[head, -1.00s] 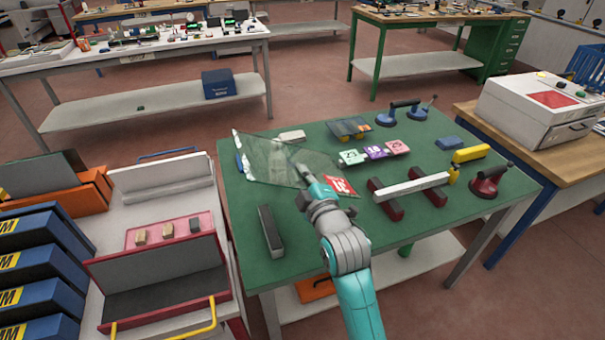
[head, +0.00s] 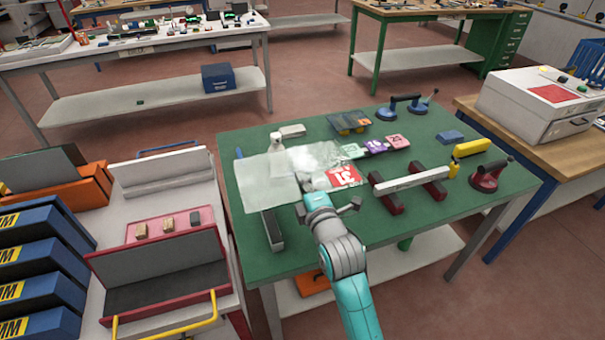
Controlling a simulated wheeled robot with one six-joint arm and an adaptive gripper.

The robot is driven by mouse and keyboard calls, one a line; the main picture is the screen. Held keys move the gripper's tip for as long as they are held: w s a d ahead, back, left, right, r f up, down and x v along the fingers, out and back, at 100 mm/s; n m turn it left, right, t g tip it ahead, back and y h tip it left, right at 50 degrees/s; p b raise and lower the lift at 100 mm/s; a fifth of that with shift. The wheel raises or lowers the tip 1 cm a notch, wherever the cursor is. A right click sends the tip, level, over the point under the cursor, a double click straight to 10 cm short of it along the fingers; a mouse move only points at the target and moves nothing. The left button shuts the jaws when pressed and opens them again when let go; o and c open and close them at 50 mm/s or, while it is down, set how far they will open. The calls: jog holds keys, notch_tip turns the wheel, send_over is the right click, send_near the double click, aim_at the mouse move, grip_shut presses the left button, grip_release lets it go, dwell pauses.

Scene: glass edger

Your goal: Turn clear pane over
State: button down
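The clear pane (head: 259,183) is a thin see-through sheet over the left part of the green table (head: 405,235). Its broad face shows to the camera, and it overlaps the far end of a dark bar. I cannot tell how far it is above the table. My gripper (head: 307,184) is at the pane's near right part, its fingers at the glass and seemingly closed on it. The fingertips are small and partly blurred by the glass. A red card (head: 344,175) with white figures lies just right of the fingers.
The dark bar (head: 273,232) lies near the left edge. Green, purple and pink cards (head: 395,141) lie behind the red one. A pale bar on two dark red blocks (head: 385,198) and a red suction cup (head: 489,176) stand right. A white bottle-like object (head: 276,141) stands behind the pane.

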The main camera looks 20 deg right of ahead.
jog(key=shift+f, duration=7.25)
jog(key=shift+f, duration=0.45)
jog(key=c, duration=1.2)
grip_release()
jog(key=shift+c, duration=0.2)
jog(key=shift+f, duration=0.15)
jog(key=s, duration=1.2)
jog(key=shift+r, duration=0.25)
